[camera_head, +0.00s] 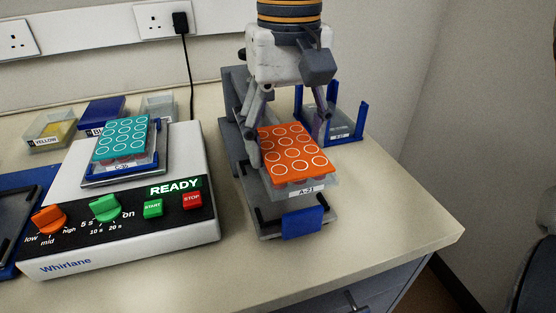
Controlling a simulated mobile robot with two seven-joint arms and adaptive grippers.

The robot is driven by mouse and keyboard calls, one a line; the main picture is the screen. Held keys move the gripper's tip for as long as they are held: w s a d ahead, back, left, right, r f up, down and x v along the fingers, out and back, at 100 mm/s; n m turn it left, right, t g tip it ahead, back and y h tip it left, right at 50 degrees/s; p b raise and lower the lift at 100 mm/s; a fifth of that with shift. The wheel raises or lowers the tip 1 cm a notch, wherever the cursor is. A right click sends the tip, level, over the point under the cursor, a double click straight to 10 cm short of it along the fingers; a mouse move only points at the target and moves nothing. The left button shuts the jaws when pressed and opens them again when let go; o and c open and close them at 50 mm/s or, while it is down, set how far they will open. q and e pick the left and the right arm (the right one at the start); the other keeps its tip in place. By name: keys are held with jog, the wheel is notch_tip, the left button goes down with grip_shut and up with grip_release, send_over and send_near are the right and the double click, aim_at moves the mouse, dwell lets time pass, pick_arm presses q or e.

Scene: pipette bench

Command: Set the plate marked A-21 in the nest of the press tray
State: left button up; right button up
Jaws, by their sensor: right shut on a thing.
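The plate marked A-21 (302,190) has a clear body and an orange sealing sheet with white rings (294,152). My right gripper (293,125) comes down from the top and is shut on this plate. The plate is over the press tray (268,226), a grey tray with a blue front tab (303,223). The plate hides most of the nest, and I cannot tell whether it touches the tray or hangs just above it. The grey press (236,110) stands behind and left of the plate, partly hidden by my gripper. My left gripper is not in view.
A white Whirlane shaker (75,251) reading READY stands left, carrying a teal-topped plate (122,137). Bins, including one marked YELLOW (52,130), stand back left. The bench (405,225) is clear at right.

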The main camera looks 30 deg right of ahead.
aim_at(280, 134)
jog(key=w+f, duration=0.2)
jog(key=f, duration=0.1)
jog(key=shift+w+d, duration=0.3)
jog(key=f, duration=0.3)
jog(key=shift+w+f, duration=0.2)
jog(key=shift+f, duration=0.05)
jog(key=shift+f, duration=0.3)
jog(key=o, duration=1.2)
jog(key=shift+c, duration=0.2)
notch_tip(280, 134, up, 13)
jog(key=shift+f, duration=0.2)
